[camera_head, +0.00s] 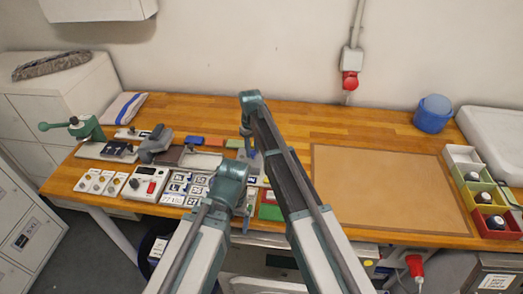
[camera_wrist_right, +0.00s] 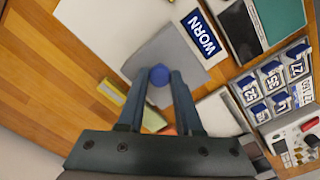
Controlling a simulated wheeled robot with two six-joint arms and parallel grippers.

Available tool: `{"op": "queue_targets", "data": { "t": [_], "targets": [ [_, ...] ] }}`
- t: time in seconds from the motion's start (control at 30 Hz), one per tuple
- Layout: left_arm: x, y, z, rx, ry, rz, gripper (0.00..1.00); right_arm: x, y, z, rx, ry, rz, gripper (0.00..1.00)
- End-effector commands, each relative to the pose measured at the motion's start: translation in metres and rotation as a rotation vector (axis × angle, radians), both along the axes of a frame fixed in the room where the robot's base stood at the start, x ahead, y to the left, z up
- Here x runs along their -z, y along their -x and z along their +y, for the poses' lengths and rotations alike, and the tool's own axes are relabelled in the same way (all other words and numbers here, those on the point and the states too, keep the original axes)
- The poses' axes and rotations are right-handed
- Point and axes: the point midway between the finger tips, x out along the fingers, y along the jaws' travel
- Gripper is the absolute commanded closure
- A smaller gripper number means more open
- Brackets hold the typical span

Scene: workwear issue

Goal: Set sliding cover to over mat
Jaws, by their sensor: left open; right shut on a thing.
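A grey flat plate (camera_wrist_right: 187,52), which looks like the sliding cover, shows in the right wrist view with a round blue knob (camera_wrist_right: 159,74) on it. My right gripper (camera_wrist_right: 159,82) is shut on this knob; in the head view the right gripper (camera_head: 249,150) points down at the bench, its tips partly hidden by my arm. A white panel (camera_wrist_right: 105,25) and a blue WORN label (camera_wrist_right: 202,34) lie beside the plate. A large brown mat (camera_head: 390,190) lies bare at right in the head view. My left gripper (camera_head: 246,217) is open and empty near the bench's front edge.
A green hand press (camera_head: 88,128), a control box (camera_head: 147,184) and numbered tags (camera_head: 182,187) are at left. A blue tub (camera_head: 433,114) and coloured bins (camera_head: 478,190) stand at right. The wooden bench (camera_head: 310,122) is clear behind the mat.

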Motion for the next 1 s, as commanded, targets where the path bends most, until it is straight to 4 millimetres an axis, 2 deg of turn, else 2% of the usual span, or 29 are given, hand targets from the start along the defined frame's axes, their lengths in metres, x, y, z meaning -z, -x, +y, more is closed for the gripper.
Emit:
{"op": "queue_targets", "data": {
  "t": [0.23, 0.27, 0.4, 0.77, 1.0],
  "targets": [
    [0.000, 0.000, 0.000, 0.000, 0.000, 0.000, 0.09, 0.000, -0.001, 0.005, -0.003, -0.008, -0.003, 1.00],
    [0.000, 0.000, 0.000, 0.000, 0.000, 0.000, 0.09, 0.000, -0.001, 0.005, -0.003, -0.009, -0.003, 0.62],
    [0.000, 0.000, 0.000, 0.000, 0.000, 0.000, 0.09, 0.000, -0.001, 0.004, -0.003, -0.008, -0.003, 0.37],
    [-0.001, 0.000, 0.000, 0.000, 0.000, 0.000, 0.09, -0.001, -0.001, 0.003, -0.001, -0.005, -0.002, 0.36],
    [-0.016, 0.000, 0.000, 0.001, 0.000, 0.000, 0.09, -0.016, 0.000, 0.002, -0.001, -0.005, -0.002, 0.36]
  ]
}}
